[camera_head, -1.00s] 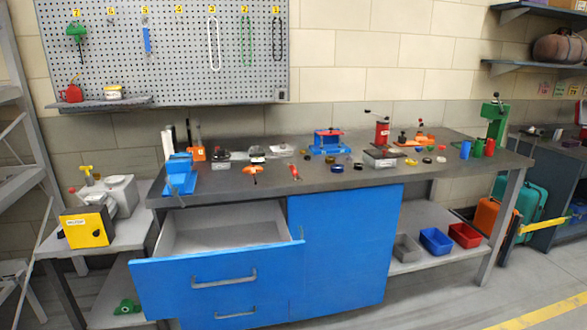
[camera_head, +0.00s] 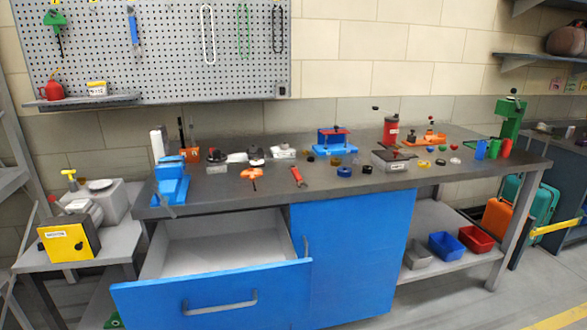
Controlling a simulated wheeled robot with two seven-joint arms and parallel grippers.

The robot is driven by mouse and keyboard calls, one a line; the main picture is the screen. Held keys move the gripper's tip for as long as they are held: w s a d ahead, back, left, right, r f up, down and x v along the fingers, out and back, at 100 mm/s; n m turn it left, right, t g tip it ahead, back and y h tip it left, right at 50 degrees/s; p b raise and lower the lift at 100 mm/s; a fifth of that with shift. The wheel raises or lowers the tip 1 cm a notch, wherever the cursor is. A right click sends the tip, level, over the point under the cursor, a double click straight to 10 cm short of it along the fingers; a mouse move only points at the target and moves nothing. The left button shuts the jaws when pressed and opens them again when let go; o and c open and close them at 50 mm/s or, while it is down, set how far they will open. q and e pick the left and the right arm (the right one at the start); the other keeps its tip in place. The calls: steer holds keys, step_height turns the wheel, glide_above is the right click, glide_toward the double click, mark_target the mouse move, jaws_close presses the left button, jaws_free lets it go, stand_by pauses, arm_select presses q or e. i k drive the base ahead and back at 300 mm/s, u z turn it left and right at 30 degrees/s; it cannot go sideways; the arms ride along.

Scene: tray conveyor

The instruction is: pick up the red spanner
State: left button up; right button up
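The red spanner (camera_head: 298,177) lies on the dark top of the workbench (camera_head: 340,186), near its front edge and a little left of the middle. It is a small red tool set slantwise, with a greyish end. An orange-handled tool (camera_head: 251,174) lies to its left, apart from it. Neither of my grippers shows in the head view.
Below the bench top, an open, empty-looking drawer (camera_head: 212,293) sticks out in front. A blue vise (camera_head: 171,184) stands at the bench's left end. Several small rings and a blue ring (camera_head: 344,171) lie right of the spanner.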

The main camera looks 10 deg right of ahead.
mark_target(297, 176)
steer(key=i, duration=0.25)
steer(key=z, duration=1.7)
steer(key=i, duration=2.35)
steer(key=u, duration=2.05)
